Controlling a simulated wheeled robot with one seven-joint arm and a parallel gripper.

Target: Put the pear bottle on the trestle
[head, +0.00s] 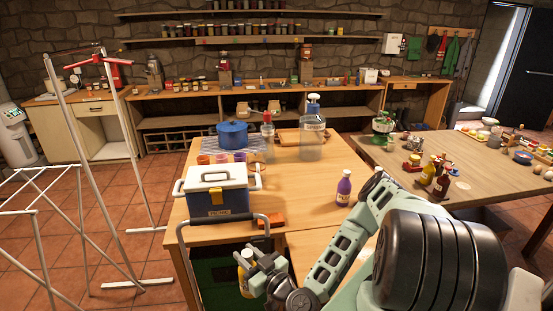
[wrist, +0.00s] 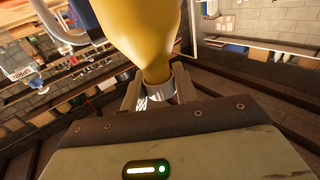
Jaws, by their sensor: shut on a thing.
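My gripper (head: 254,264) is shut on a yellow bottle (head: 244,284), low in front of the near wooden table (head: 289,199). In the wrist view, the yellow bottle (wrist: 142,30) fills the top middle, and my gripper (wrist: 157,92) grips its narrow neck by the silvery cap. The bottle looks plain yellow and its label is not readable; I take it for the pear bottle. The wooden table, which may be the trestle, has a bare light top in its middle. The bottle is apart from the tabletop.
On the near table stand a white-and-blue cooler (head: 217,190), a blue pot (head: 232,133), coloured cups (head: 221,157), a large clear bottle (head: 312,135), a purple bottle (head: 343,188) and an orange block (head: 271,220). A cart handle (head: 225,218) rises at its front. Another table (head: 470,165) is crowded.

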